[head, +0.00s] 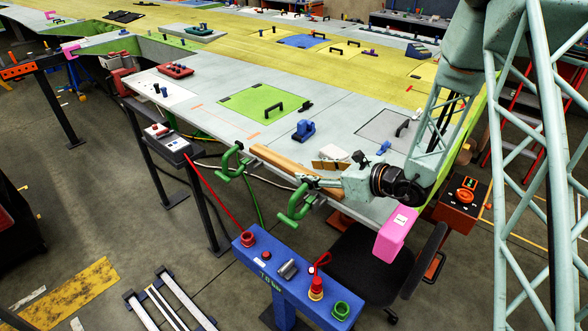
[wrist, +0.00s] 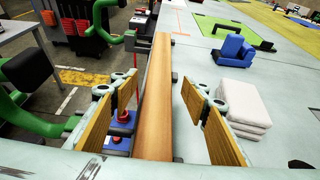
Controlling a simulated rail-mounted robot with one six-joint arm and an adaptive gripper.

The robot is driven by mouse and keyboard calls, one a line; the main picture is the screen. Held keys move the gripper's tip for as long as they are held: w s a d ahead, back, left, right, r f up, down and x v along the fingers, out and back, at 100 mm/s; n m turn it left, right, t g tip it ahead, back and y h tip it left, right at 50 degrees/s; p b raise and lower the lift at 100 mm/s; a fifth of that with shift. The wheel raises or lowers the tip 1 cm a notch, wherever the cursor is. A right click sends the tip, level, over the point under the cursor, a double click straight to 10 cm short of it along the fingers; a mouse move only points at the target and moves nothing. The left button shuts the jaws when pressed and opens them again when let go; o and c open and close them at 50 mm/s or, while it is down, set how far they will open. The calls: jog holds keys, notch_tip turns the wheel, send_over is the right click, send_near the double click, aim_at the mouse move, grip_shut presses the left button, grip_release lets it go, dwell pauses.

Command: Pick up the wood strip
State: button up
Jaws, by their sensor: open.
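In the wrist view the strip (wrist: 153,85) runs lengthwise up the middle of the picture. My gripper (head: 308,182) is at the near end of the strip. In the wrist view my gripper (wrist: 160,112) is open, with its wood-coloured pads on either side of the strip. Gaps show between the pads and the strip; I cannot tell the height difference.
Green clamps (head: 232,160) (head: 297,203) stand along the panel edge beside the strip. A white folded stack (wrist: 240,108) lies close to the right pad. A blue block (head: 304,130) sits farther in. A blue control stand (head: 290,275) stands below the edge.

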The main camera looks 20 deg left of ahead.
aim_at(301, 170)
jog(key=shift+x, duration=1.65)
jog(key=shift+c, duration=0.9)
jog(key=c, duration=0.8)
